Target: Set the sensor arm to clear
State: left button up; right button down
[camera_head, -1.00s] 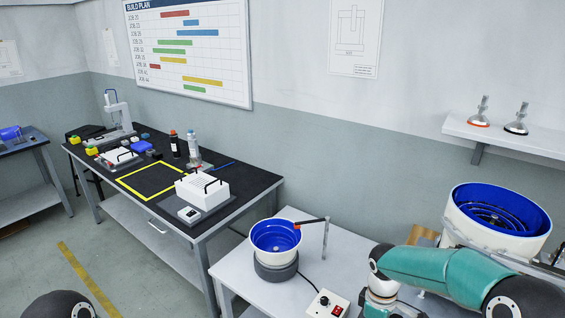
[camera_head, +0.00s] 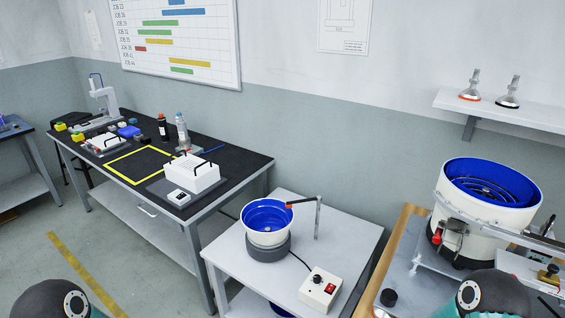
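The sensor arm (camera_head: 303,202) is a thin dark bar on an upright grey post (camera_head: 317,219). The post stands on a small light table, right of a small bowl feeder (camera_head: 268,232) with a blue inside. The bar reaches left from the post top, and its orange-red tip (camera_head: 289,205) appears at or over the bowl's right rim. I cannot tell its exact height above the rim. Neither of my grippers is in view. Only rounded joints of my arms show at the bottom left and bottom right, apart from the sensor arm.
A control box (camera_head: 320,289) with a black knob and red switch sits on the light table (camera_head: 225,258), cabled to the feeder. A larger blue-lined bowl (camera_head: 491,190) stands on the bench at right. A black-topped workbench (camera_head: 232,165) is at left. The table beside the post looks clear.

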aim_at(304, 200)
jog(key=u, duration=0.05)
jog(key=k, duration=0.65)
jog(key=u, duration=0.45)
jog(key=i, duration=1.65)
jog(key=z, duration=0.55)
